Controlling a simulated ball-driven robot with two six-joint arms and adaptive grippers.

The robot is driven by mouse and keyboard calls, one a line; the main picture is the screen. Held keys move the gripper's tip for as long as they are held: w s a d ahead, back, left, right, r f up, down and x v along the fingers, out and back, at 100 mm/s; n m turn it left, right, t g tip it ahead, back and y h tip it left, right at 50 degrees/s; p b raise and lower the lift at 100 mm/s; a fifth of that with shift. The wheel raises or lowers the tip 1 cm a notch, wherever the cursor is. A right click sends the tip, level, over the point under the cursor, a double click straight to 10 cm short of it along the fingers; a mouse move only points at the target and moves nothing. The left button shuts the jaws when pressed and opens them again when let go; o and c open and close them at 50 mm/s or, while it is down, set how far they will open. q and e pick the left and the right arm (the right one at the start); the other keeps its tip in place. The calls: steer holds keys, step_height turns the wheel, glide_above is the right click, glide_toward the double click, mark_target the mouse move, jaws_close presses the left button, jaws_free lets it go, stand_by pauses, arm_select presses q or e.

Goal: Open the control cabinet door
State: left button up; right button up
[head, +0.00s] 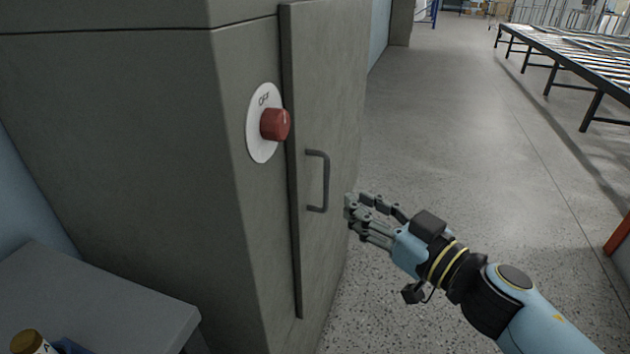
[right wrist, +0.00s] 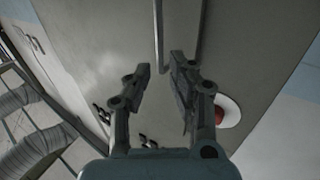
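The grey control cabinet (head: 130,130) fills the left of the head view. Its door (head: 335,90) looks shut and carries a dark vertical bar handle (head: 325,182). A red knob (head: 275,124) on a white plate is on the cabinet beside the door. My right gripper (head: 350,210) is just right of the handle and appears apart from it. In the right wrist view its two fingers are spread with a gap between the tips (right wrist: 160,66), and the handle (right wrist: 158,35) lies ahead of that gap. Nothing is held. My left gripper is out of view.
A grey table (head: 90,295) with a brown-capped bottle (head: 30,341) stands at the lower left. The speckled floor (head: 440,120) right of the cabinet is open. A roller conveyor (head: 580,55) stands at the far right. Ribbed hoses (right wrist: 35,140) show in the wrist view.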

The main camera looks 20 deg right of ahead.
mark_target(326, 205)
steer(key=x, duration=0.9)
steer(key=shift+w+b, duration=0.15)
steer(key=shift+b, duration=0.2)
jaws_close()
